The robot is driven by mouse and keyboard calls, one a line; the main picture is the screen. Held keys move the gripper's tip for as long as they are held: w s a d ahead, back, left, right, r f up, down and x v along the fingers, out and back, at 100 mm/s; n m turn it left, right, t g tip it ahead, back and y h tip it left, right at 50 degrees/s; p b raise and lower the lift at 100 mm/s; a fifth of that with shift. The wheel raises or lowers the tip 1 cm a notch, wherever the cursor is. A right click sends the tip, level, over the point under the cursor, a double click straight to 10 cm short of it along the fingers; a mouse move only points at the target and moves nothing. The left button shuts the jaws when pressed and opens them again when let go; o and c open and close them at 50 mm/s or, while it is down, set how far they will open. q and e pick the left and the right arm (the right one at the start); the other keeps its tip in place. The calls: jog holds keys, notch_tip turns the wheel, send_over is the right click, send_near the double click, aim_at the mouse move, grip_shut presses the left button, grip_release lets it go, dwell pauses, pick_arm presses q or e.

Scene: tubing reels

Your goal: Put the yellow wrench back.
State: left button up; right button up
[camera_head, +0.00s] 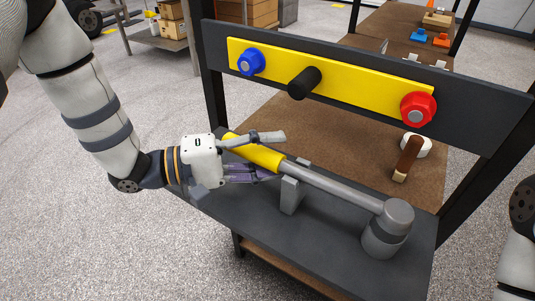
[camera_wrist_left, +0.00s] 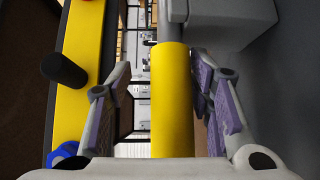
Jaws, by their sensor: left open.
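The yellow wrench (camera_head: 335,184) has a yellow handle at its left end, a grey shaft and a thick grey head at the right. Its shaft lies by a small grey upright rest (camera_head: 290,195), and its head sits at a grey round post (camera_head: 381,240) on the dark bench. My left gripper (camera_head: 270,157) is open at the handle, one finger on each side of it. In the left wrist view the yellow handle (camera_wrist_left: 172,110) runs between the open fingers, with a visible gap at the left finger. My right gripper is out of view.
A yellow panel (camera_head: 340,82) with a blue knob (camera_head: 251,62), a black peg (camera_head: 304,83) and a red knob (camera_head: 418,109) stands behind the wrench. A mallet (camera_head: 408,158) lies on the brown surface behind. The dark bench front (camera_head: 330,245) is bare.

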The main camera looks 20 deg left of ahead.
pick_arm(q)
jog(key=v, duration=1.2)
jog(key=shift+r+p, duration=0.25)
jog(key=shift+p, duration=0.1)
